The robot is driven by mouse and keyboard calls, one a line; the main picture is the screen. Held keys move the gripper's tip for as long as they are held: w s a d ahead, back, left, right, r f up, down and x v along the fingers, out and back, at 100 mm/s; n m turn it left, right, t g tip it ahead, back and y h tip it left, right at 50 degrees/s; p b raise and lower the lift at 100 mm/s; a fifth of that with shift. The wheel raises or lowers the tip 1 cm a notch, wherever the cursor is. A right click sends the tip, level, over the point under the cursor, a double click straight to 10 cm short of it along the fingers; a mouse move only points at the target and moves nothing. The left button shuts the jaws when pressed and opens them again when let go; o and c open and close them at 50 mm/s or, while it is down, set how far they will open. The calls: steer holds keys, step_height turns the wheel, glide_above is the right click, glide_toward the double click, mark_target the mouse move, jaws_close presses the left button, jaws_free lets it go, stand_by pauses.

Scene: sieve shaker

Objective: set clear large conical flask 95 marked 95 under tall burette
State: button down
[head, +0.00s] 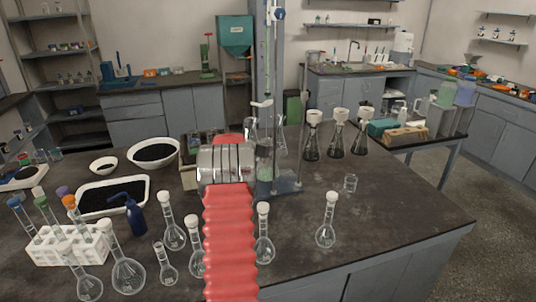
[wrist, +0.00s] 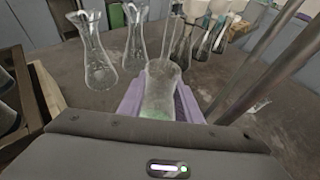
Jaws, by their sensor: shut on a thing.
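My gripper (wrist: 160,98) has its two purple fingers shut around a clear glass vessel (wrist: 160,82), seemingly the large conical flask. The glass looks roughly upright, with green showing near its bottom; no mark 95 is readable. In the head view the flask (head: 264,168) appears just right of my steel wrist, and my fingers are mostly hidden. The tall burette (head: 267,72) hangs upright on its stand, with its tap above and slightly right of my wrist. The stand's base (head: 288,186) lies to the right of the glass. I cannot tell whether the flask touches it.
Two more clear flasks (wrist: 95,60) (wrist: 135,48) stand close behind the held glass. Funnel-topped flasks (head: 338,140) stand behind to the right, near the stand rods (wrist: 262,75).

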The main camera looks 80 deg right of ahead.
steer(key=shift+s+d, duration=0.1)
steer(key=shift+d, duration=0.3)
steer(key=shift+f, duration=1.75)
steer(key=c, duration=1.3)
jaws_free()
steer(key=shift+a, duration=0.1)
